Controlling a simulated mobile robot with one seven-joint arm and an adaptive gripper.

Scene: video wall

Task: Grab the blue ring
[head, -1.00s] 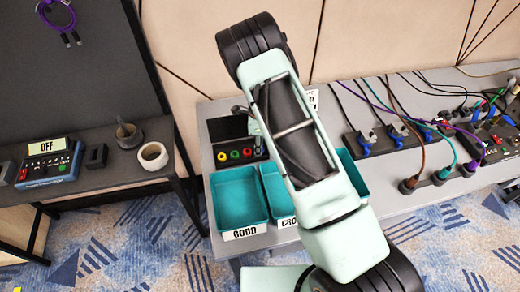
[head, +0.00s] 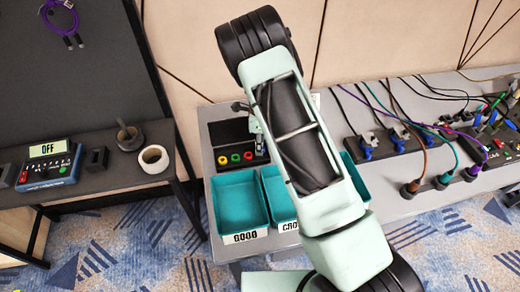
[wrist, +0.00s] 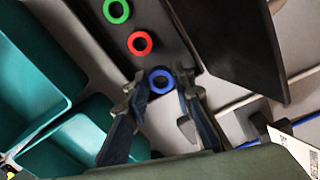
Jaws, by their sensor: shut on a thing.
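The blue ring (wrist: 160,79) sits at the lower end of a row of rings on a black panel (wrist: 196,40) in the wrist view. My gripper (wrist: 161,84) has one finger on each side of it and is shut on it. In the head view the gripper (head: 260,148) is at the right end of the row, partly behind my arm, and the blue ring is hidden there. The red ring (wrist: 140,43) and green ring (wrist: 116,11) lie beside it in the same row. Whether the blue ring is clear of the panel I cannot tell.
Teal bins (head: 239,203) stand in front of the panel, one labelled GOOD. Power strips with cables (head: 380,144) lie to the right. A left table holds a meter reading OFF (head: 50,163) and a tape roll (head: 154,158). A dark upright plate (wrist: 240,40) is close to the gripper.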

